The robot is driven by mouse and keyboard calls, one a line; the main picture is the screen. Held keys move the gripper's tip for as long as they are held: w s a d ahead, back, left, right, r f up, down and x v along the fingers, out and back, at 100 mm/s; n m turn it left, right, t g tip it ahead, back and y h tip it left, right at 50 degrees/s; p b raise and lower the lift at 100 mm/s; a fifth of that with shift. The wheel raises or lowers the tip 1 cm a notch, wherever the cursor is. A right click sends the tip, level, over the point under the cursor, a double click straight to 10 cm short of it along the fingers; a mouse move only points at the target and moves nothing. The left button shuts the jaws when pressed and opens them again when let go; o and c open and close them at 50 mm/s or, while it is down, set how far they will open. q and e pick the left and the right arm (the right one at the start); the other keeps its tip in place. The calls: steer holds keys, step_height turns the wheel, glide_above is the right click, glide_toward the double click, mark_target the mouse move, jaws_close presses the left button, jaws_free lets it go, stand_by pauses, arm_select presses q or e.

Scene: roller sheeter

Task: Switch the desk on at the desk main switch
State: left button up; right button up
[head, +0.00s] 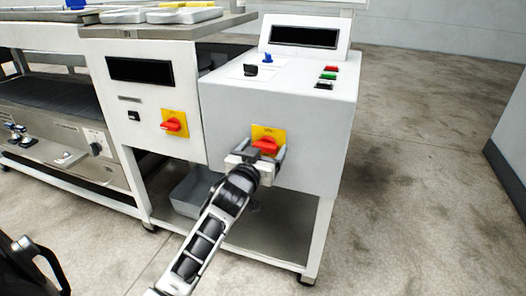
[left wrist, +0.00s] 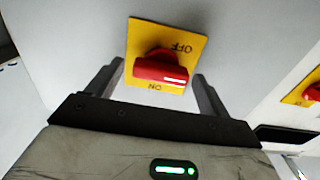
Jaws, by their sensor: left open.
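The desk main switch is a red rotary knob (head: 265,146) on a yellow plate (head: 269,131), on the front face of the white control desk (head: 325,110). In the left wrist view the red knob (left wrist: 160,68) lies roughly crosswise on its plate (left wrist: 165,38), which is marked OFF and ON, upside down in that picture. My left gripper (head: 257,156) is open in front of the knob. In the left wrist view its fingers stand on either side of the knob, with gaps; I cannot tell their exact depth. My right gripper is not in view.
A similar red switch (head: 172,125) on a yellow plate is on the neighbouring cabinet to the left. The desk top has a display (head: 304,37), a black knob (head: 250,70), a blue knob (head: 267,58) and small push buttons (head: 328,76). A grey bin (head: 188,193) sits on the shelf below. Floor to the right is clear.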

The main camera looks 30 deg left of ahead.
arm_select(q)
steer(key=shift+c, duration=0.3)
steer(key=c, duration=0.9)
steer(key=shift+c, duration=0.2)
